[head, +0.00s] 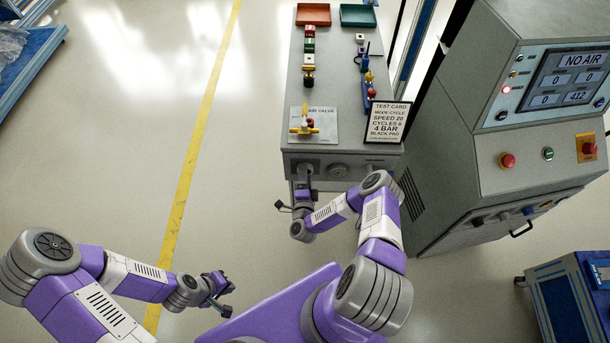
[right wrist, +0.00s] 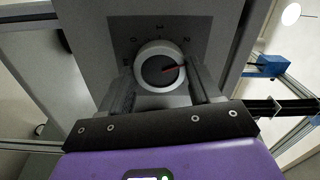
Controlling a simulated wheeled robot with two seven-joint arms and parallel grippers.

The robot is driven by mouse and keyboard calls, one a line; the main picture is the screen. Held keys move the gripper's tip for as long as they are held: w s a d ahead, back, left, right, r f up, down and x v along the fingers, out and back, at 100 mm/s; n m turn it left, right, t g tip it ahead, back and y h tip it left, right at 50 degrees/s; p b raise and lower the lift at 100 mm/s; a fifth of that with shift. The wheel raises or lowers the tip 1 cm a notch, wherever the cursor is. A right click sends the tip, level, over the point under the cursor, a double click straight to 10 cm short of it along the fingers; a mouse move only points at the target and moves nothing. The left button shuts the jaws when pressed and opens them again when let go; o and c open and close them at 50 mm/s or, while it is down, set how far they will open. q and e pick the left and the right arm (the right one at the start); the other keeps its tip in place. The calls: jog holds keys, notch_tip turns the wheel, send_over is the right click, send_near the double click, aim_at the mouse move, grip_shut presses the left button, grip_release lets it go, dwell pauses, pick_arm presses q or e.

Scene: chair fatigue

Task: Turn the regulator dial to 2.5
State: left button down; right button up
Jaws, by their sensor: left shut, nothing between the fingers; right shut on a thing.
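The regulator dial (right wrist: 148,68) is a round knob with a white rim and a dark face on a grey panel in the right wrist view. Its red pointer points right and slightly up. My right gripper (right wrist: 162,86) is shut on the dial, one finger on each side. In the head view my right gripper (head: 304,188) is at the front face of the grey bench (head: 298,88), and the dial is hard to make out there. My left gripper (head: 226,296) is shut and empty, over the floor at lower left.
On the bench are a yellow-handled air valve (head: 304,121), a test card (head: 388,117) reading 4 BAR, coloured parts and red and green trays. A grey control cabinet (head: 470,130) on the right shows NO AIR. The floor left of the bench is clear.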

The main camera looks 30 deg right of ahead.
jog(key=shift+s, duration=0.1)
dwell(0.3)
jog(key=o, duration=1.1)
jog(key=shift+c, duration=0.2)
jog(key=p+v, duration=0.1)
jog(key=v, duration=0.6)
jog(key=shift+s, duration=0.25)
jog(key=shift+a, duration=0.15)
